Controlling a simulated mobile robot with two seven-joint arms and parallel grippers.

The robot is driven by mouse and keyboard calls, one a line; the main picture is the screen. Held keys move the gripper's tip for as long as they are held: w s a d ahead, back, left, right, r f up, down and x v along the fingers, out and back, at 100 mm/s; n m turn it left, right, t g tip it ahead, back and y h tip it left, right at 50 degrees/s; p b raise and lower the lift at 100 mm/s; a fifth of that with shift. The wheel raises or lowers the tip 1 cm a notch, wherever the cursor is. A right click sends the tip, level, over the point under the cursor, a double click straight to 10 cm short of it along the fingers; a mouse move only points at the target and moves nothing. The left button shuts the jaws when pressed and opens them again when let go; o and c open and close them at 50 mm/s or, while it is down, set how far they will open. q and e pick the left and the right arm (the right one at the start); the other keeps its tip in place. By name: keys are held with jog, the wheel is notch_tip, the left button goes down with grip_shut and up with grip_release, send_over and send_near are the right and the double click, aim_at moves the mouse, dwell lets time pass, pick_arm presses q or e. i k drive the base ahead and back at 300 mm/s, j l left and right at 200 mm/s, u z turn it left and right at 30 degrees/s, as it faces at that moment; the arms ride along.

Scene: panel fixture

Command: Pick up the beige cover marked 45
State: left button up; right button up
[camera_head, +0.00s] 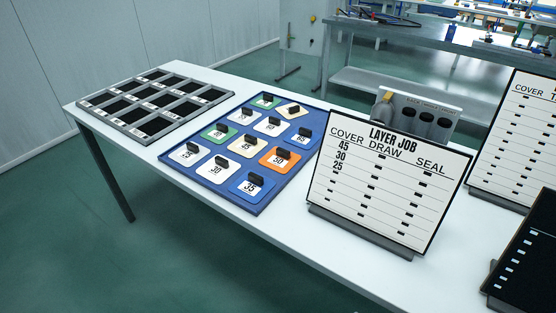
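The beige cover marked 45 (247,148) lies flat on the blue tray (245,206), near its middle. It has a dark upright handle and a white label. White covers are above it and to its lower left, and the orange cover marked 50 (281,160) is to its right. A second beige cover (294,111) lies at the tray's far end; its mark is too small to read. Neither of my grippers shows in the head view.
A grey rack with several dark, empty-looking compartments (128,128) stands left of the tray. A "LAYER JOB" board (387,190) listing 45, 30 and 25 stands right of it, before a grey holder (450,100). The white table (165,165) is bare between rack and tray.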

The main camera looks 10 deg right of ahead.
aim_at(248, 145)
jog(key=i+j+z, duration=0.2)
jog(key=j, duration=0.45)
jog(key=i+j+z, duration=0.2)
jog(key=j, duration=0.5)
jog(key=i+j+z, duration=0.25)
jog(key=j, duration=0.5)
jog(key=i+j+z, duration=0.2)
jog(key=j, duration=0.55)
jog(key=j+z, duration=0.2)
jog(key=j, duration=0.55)
jog(key=i, duration=0.1)
